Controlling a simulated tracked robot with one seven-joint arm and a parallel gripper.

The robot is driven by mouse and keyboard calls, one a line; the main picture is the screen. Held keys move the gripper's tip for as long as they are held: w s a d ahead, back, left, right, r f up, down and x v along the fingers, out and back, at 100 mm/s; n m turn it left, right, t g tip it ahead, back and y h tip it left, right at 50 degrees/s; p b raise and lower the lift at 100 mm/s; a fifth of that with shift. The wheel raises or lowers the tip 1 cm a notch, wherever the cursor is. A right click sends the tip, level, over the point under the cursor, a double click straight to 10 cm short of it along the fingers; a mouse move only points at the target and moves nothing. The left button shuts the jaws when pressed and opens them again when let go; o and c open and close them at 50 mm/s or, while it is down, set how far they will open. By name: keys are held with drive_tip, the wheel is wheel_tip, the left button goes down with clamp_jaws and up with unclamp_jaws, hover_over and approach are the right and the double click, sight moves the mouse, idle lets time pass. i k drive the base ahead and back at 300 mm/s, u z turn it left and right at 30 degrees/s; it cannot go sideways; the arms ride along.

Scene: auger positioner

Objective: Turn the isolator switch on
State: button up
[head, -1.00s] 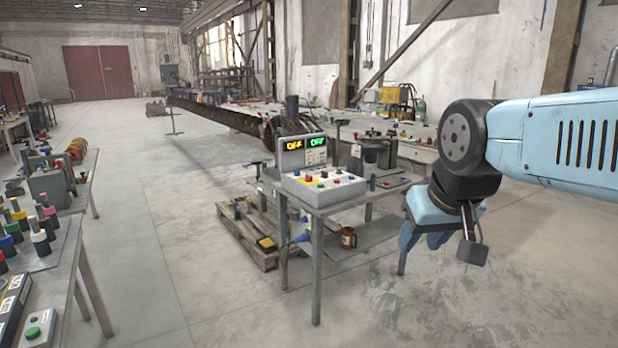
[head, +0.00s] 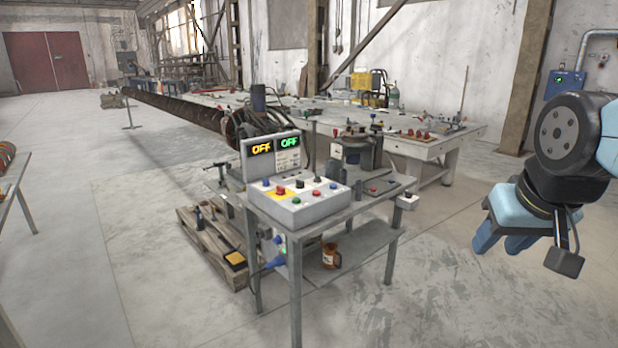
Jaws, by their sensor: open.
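The control console (head: 312,207) stands on a grey metal table, with several coloured buttons and knobs on its sloped top. Its upright panel has two displays (head: 275,147), both reading OFF, one amber and one green. I cannot tell which control is the isolator switch. My gripper (head: 503,242) is at the right, pointing down, with blue fingers open and empty. It is well apart from the console and table.
The metal table (head: 345,212) has a lower shelf with an orange-brown can (head: 331,256). A wooden pallet (head: 213,247) lies to its left. The floor in front and right is open.

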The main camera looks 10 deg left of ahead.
sight(281, 191)
drive_tip(key=u, duration=0.2)
drive_tip(key=i, duration=1.15)
drive_tip(key=u, duration=0.75)
